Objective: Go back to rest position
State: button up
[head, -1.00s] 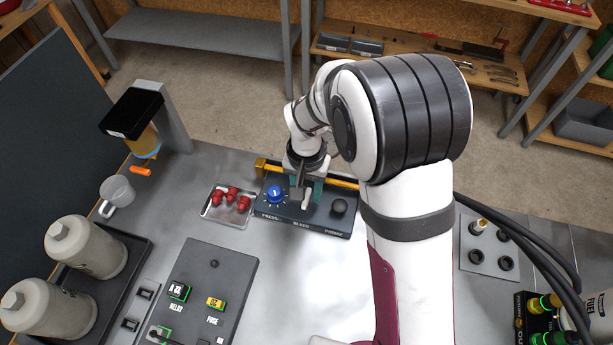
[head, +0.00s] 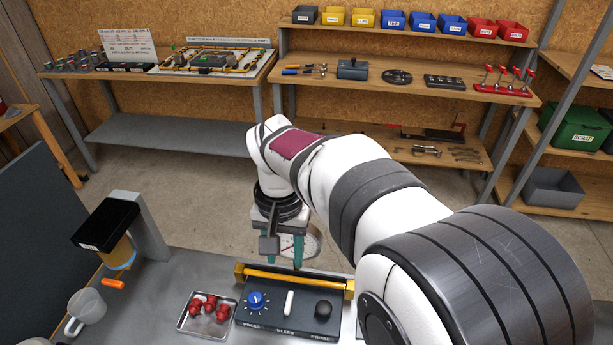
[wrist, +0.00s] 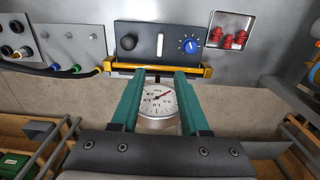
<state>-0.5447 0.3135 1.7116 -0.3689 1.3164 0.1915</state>
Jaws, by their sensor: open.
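My gripper (head: 284,250) is open and empty, its two teal fingers pointing down above the far side of the control panel (head: 270,318). In the wrist view the fingers (wrist: 160,78) stand apart, with a round white pressure gauge (wrist: 159,101) showing between them. The panel carries a blue knob (head: 256,300), a white lever (head: 289,303) and a black knob (head: 323,309). A yellow bar (head: 293,280) runs along its far edge. The fingers do not appear to touch the panel controls.
A metal tray (head: 181,326) with several red parts lies left of the panel. A clear mug (head: 88,306) and a dispenser with a black top (head: 106,222) stand further left. Shelves with coloured bins (head: 394,20) line the back wall. Floor space lies behind the bench.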

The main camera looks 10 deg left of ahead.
jog(key=s+d+r+m+y, duration=0.1)
jog(key=s+d+r+m, duration=0.2)
jog(key=s+d, duration=0.9)
jog(key=s+d+f+m, duration=0.2)
jog(key=s+d, duration=0.2)
jog(key=s, duration=0.4)
jog(key=shift+d+f+y, duration=0.3)
jog(key=shift+y, duration=0.1)
